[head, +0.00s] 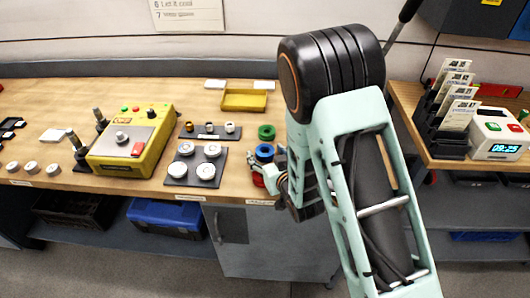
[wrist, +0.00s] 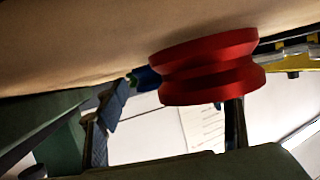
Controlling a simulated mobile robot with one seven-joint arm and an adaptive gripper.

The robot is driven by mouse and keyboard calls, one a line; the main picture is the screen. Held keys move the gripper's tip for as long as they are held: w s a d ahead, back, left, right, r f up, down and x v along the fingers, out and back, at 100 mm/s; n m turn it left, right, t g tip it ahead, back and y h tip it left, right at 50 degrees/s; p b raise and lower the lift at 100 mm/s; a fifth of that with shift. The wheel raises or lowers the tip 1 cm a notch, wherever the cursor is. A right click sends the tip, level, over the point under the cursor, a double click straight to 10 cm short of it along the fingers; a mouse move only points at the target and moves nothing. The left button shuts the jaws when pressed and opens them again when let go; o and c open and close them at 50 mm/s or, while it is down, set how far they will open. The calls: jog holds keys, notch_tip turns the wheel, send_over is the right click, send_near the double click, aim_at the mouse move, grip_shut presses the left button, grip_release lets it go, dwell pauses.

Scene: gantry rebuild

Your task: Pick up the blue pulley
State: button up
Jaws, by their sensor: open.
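The blue pulley (head: 265,152) stands on the wooden bench in the head view, just in front of a green pulley (head: 266,132). In the wrist view a sliver of blue (wrist: 146,78) shows behind a large red pulley (wrist: 208,68); most of it is hidden. My gripper (head: 270,176) is low at the bench's front edge, beside the red pulley (head: 258,180) and nearer the front than the blue one. In the wrist view my gripper (wrist: 172,108) has its fingers apart, with the red pulley close in front of the right finger. Whether they touch cannot be told.
A dark plate with white round parts (head: 181,168) lies left of the pulleys. A yellow control box (head: 131,141) is further left. A yellow tray (head: 244,100) lies behind. My arm covers the bench to the right. A second bench (head: 435,161) holds card racks.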

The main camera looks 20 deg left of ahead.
jog(key=c, duration=1.4)
jog(key=shift+o, duration=0.2)
jog(key=shift+r, duration=0.1)
